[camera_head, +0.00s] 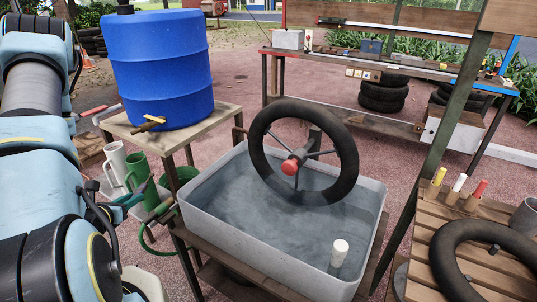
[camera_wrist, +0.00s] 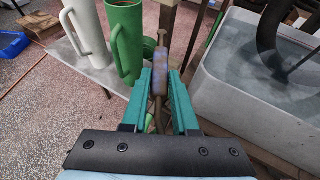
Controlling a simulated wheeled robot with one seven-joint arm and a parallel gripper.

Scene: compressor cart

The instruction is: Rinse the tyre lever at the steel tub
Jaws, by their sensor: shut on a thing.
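My gripper (camera_wrist: 164,88) is shut on a narrow bar, apparently the tyre lever (camera_wrist: 161,68). The part showing is brownish with bluish-purple patches, and a thin end points away from the fingers. In the head view my gripper (camera_head: 132,200) is at the left, just outside the tub's left wall; the lever is hard to make out there. The steel tub (camera_head: 282,272) is a grey open basin with water in it. It also shows at the right of the wrist view (camera_wrist: 250,125). The lever is outside the tub.
A steering-wheel-like black wheel with a red knob (camera_head: 289,167) stands up in the tub, and a white cylinder (camera_head: 339,253) is at its near right. White (camera_wrist: 88,32) and green (camera_wrist: 124,42) mugs stand close left of my gripper. A blue barrel (camera_head: 160,70) sits behind.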

